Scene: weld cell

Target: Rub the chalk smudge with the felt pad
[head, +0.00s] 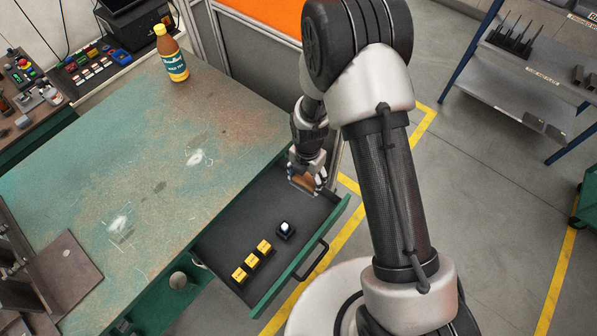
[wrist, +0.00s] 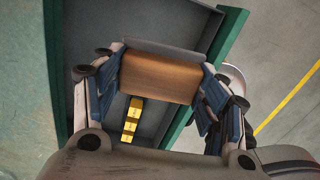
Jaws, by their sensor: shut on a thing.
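The felt pad, a brown wooden block with a grey layer along one side, is in my gripper (head: 306,180) in the head view. In the wrist view the pad's wooden face (wrist: 160,78) sits between both blue-padded fingers, which are shut on it. My gripper is at the far end of the open drawer; I cannot tell whether the pad touches the drawer floor. Two whitish chalky marks lie on the worn green bench top: one near the middle (head: 196,157), another nearer the left front (head: 119,224). My gripper is to the right of both, apart from them.
The open drawer (head: 218,243) holds three yellow boxes (head: 252,260) and a small dark item with a white top (head: 285,230). A brown bottle (head: 171,54) stands at the bench's back edge. A brown metal plate (head: 66,272) is at left. The bench middle is clear.

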